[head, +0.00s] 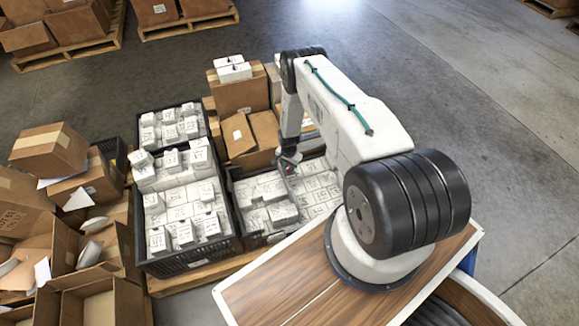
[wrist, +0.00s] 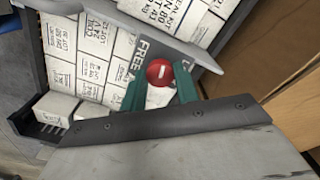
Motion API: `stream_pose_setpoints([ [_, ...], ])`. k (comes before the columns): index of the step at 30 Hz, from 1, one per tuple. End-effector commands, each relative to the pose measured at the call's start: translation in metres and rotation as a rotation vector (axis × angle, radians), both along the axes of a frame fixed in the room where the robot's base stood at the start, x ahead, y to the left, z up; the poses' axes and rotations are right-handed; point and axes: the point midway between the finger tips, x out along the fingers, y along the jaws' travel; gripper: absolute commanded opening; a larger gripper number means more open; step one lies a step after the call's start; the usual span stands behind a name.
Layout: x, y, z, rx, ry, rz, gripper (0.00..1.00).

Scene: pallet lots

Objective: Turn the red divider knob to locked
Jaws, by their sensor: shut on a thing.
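In the head view my gripper (head: 290,158) reaches down to the divider in the right black crate (head: 246,232). Only a speck of the red knob (head: 289,169) shows there.
White labelled boxes fill the crate on both sides of the divider. Other black crates of white boxes (head: 183,215) stand to the left. A cardboard box (head: 240,90) rises behind my gripper. Open cartons (head: 85,250) lie at far left. Bare floor lies to the right.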

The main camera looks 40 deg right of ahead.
Motion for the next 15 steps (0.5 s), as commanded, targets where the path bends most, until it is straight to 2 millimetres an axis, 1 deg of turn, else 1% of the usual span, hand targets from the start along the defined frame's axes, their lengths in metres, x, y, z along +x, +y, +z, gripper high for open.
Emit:
stream_pose_setpoints([
  [15, -0.0007, 0.0001, -0.0001, 0.000, 0.002, -0.488, 0.08],
])
